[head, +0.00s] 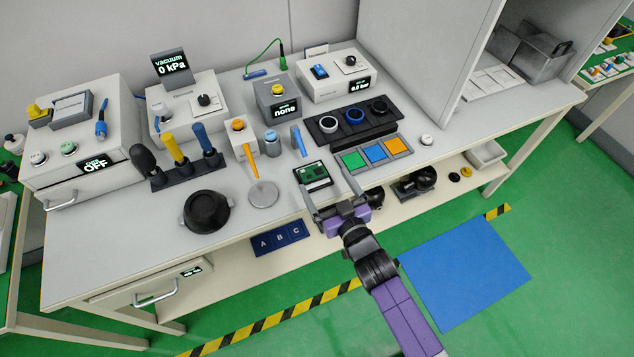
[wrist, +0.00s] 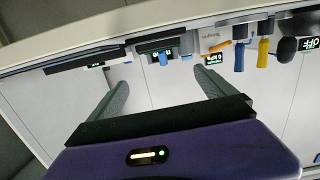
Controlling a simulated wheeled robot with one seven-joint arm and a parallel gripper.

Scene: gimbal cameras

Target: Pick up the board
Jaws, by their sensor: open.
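The board (head: 313,174), a small green circuit board in a dark frame or holder, lies on the white bench near its front edge in the head view. My gripper (head: 325,181) reaches in from the front right with its two grey fingers spread. The fingers appear near the board's front and right sides, and I cannot tell their height above the bench. In the wrist view my open gripper (wrist: 160,83) has only white surface between its fingers. I cannot identify the board for certain in that tilted view.
A tray with green, blue and orange squares (head: 401,146) lies right of the board. A round metal disc (head: 264,194) and black bowl (head: 207,211) lie left. Behind stand a three-ring black rack (head: 369,136), a tool stand (head: 159,184) and several instrument boxes.

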